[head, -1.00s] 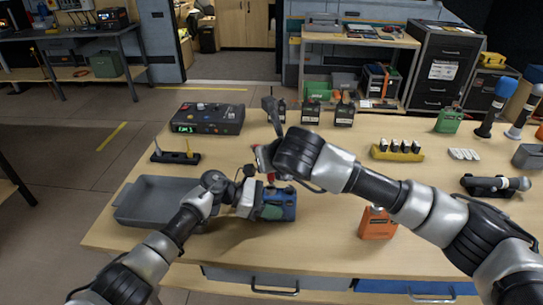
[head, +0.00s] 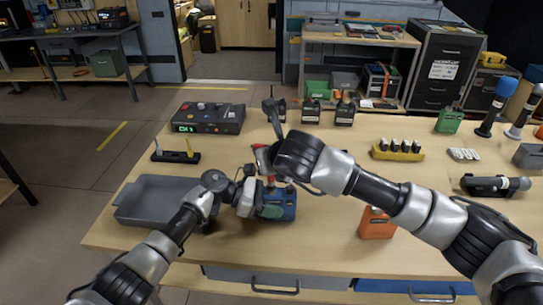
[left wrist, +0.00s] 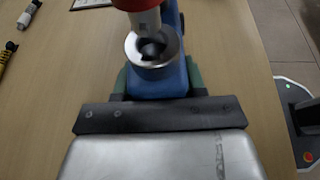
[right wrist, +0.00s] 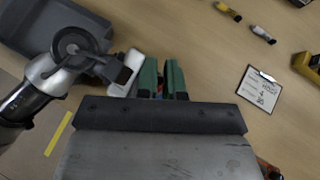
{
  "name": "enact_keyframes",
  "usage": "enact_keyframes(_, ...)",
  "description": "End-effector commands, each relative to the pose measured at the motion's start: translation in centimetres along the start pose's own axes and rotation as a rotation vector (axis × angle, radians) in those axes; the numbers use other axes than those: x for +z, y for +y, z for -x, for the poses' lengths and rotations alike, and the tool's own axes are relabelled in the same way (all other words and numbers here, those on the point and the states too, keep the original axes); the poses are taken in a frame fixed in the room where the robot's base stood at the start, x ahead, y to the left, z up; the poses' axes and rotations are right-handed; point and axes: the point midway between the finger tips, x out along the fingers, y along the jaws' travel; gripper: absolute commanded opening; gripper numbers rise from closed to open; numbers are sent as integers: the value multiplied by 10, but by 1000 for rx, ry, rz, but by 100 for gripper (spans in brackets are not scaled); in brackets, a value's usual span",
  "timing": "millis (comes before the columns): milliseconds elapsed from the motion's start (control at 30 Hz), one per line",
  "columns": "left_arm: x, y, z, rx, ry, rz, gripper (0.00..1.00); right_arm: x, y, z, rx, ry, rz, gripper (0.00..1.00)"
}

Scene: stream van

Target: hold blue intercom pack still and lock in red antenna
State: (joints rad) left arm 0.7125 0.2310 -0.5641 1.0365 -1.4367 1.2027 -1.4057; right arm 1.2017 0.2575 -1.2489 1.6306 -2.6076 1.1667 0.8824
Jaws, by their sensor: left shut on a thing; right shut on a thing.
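The blue intercom pack (head: 283,207) stands near the table's front edge. My left gripper (head: 270,208) is shut on it from the left. In the left wrist view the blue pack (left wrist: 158,84) sits between the green finger pads, with a round metal socket (left wrist: 152,66) on top. The red antenna (head: 270,182) is held above the pack by my right gripper (head: 262,158). In the left wrist view the antenna's (left wrist: 136,4) pale lower end is at the socket's opening; I cannot tell how deep it sits. The right wrist view mostly hides the antenna between the green fingers (right wrist: 162,80).
A grey tray (head: 130,212) lies left of the pack, under my left arm. An orange pack (head: 376,224) stands to the right. A control box (head: 208,118) with a green display and several dark packs (head: 345,112) stand behind. The table front between is clear.

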Motion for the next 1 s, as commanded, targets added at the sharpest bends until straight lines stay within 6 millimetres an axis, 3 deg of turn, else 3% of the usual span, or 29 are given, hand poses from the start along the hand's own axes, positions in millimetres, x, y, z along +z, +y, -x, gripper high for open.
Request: enact_keyframes(1000, 0, 0, 0, 0, 0, 0, 11, -17, 0, -13, 7, 1, 4, 0)
